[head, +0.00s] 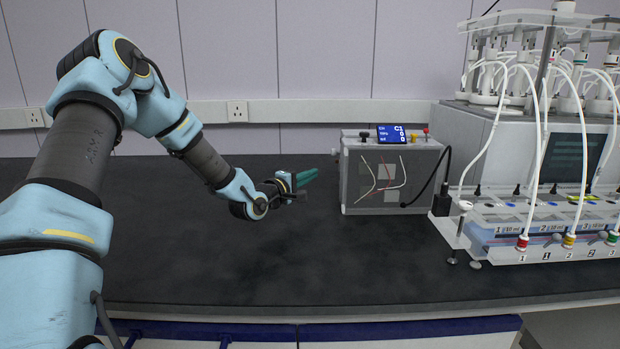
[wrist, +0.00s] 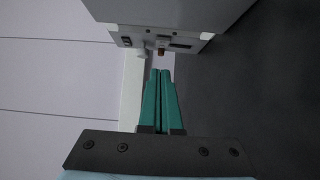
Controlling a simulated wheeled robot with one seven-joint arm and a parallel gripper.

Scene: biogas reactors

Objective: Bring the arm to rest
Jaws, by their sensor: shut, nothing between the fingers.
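My gripper (head: 308,177) has green fingers and is held above the dark bench top, left of a grey box with a small blue screen. My blue and dark grey arm reaches in from the left side of the head view. In the wrist view my gripper (wrist: 160,72) shows its two green fingers side by side, shut and empty. The fingertips point toward the grey box (wrist: 175,22), whose side carries a switch and a brass-coloured fitting. The gripper looks apart from the box in the head view.
The grey box (head: 360,195) stands mid-bench. A reactor rig with white tubes (head: 535,120) and numbered bottle positions fills the right. The dark bench top (head: 240,260) is clear in front of the arm. A wall with sockets (head: 237,111) runs behind.

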